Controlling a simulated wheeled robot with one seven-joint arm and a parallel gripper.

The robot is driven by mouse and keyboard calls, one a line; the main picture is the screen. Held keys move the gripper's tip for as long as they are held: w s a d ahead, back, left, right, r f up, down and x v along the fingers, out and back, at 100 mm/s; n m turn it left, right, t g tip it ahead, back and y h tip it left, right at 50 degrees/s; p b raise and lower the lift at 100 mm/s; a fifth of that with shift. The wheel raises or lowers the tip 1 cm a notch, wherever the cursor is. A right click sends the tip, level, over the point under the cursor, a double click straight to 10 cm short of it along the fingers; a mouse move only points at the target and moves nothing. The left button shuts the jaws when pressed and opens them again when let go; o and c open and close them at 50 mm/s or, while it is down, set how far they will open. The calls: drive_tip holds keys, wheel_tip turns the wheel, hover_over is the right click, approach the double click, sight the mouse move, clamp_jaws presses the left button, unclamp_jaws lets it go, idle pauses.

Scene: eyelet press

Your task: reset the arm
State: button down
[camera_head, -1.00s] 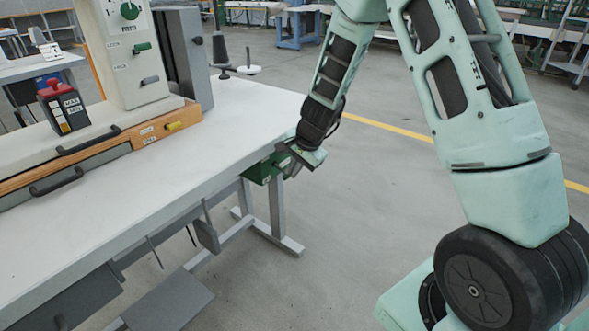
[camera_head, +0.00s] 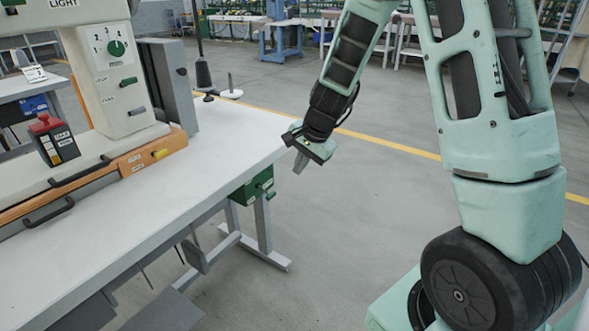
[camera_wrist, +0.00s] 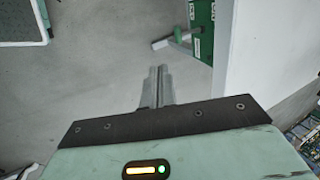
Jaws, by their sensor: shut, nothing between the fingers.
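My gripper (camera_head: 300,162) hangs from my arm just past the right end of the white workbench, in the head view. Its fingers point down and it is apart from the bench. In the wrist view the two fingers (camera_wrist: 158,86) lie together over the grey floor, with nothing between them.
The white workbench (camera_head: 215,150) carries the eyelet press (camera_head: 85,75) and a red-topped control box (camera_head: 52,140). A green box (camera_head: 252,188) with a knob hangs under the bench's right end; it also shows in the wrist view (camera_wrist: 200,28). Open floor (camera_head: 350,240) lies to the right.

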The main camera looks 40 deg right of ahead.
drive_tip(key=shift+a, duration=0.1)
idle(0.5)
drive_tip(key=s+a+r+n+g+y, duration=0.1)
drive_tip(key=s+a+n, duration=0.2)
drive_tip(key=a, duration=0.3)
drive_tip(key=s+a+r+n+g, duration=0.1)
drive_tip(key=s+a+r+n, duration=0.1)
drive_tip(key=s+a+n, duration=0.35)
drive_tip(key=s+a+r+n+y, duration=0.1)
drive_tip(key=s+a+n, duration=0.1)
drive_tip(key=a, duration=0.6)
drive_tip(key=s+a+r+n+g+h, duration=0.1)
drive_tip(key=s+a+n, duration=0.2)
drive_tip(key=s+n, duration=0.35)
drive_tip(key=s+a+r+n+g+h, duration=0.1)
drive_tip(key=s+a+n, duration=0.25)
drive_tip(key=s, duration=0.55)
wheel_tip(320, 180, up, 15)
drive_tip(key=s+n+p, duration=0.1)
drive_tip(key=s+p, duration=0.1)
drive_tip(key=p, duration=1.2)
drive_tip(key=shift+d+h+p, duration=0.15)
drive_tip(key=shift+h+p, duration=0.2)
drive_tip(key=shift+h, duration=0.05)
